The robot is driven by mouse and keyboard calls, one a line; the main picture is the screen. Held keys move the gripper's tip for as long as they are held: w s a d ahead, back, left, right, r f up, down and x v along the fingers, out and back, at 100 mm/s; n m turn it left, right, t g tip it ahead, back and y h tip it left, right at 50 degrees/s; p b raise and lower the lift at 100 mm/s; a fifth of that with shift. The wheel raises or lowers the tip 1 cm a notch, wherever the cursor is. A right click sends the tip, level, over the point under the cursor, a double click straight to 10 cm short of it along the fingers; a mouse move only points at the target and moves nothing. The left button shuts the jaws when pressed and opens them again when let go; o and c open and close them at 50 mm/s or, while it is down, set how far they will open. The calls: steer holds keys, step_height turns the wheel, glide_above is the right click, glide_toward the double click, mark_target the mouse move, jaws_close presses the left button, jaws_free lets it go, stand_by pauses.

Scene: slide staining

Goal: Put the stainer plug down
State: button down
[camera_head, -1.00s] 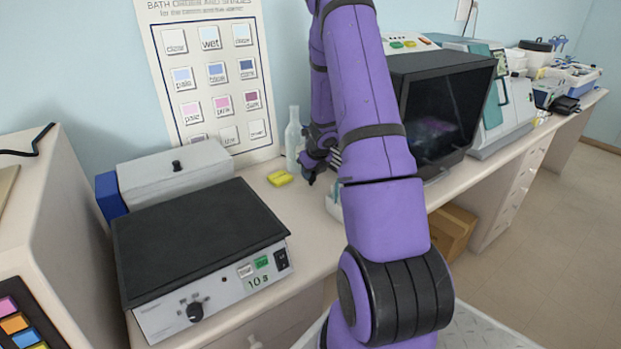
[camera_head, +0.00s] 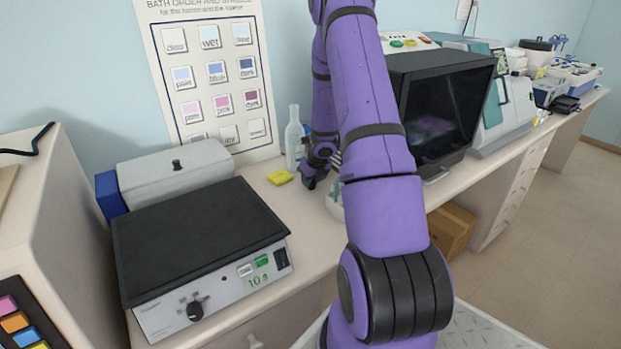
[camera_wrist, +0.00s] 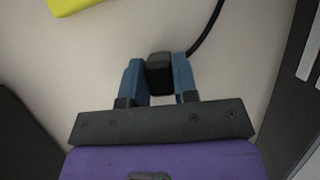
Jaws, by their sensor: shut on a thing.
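The stainer plug (camera_wrist: 159,72) is a small black block in the wrist view. A black cord (camera_wrist: 212,22) runs up and off the top of that view from beside it. My gripper (camera_wrist: 158,77) has its two blue fingers on either side of the plug and is shut on it. Pale counter shows around and beneath the plug; I cannot tell whether it touches the surface. In the head view my purple arm hides most of the gripper, whose dark end (camera_head: 310,182) is low near the counter, right of a yellow pad. The plug cannot be made out there.
The yellow pad (camera_head: 280,177) lies on the counter, with a clear bottle (camera_head: 293,140) behind. A black-topped device (camera_head: 200,235) stands left, and a dark-windowed box (camera_head: 445,105) right of the arm. Bare counter (camera_head: 300,225) lies in front of the pad.

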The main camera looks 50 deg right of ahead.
steer(key=c, duration=0.9)
jaws_free()
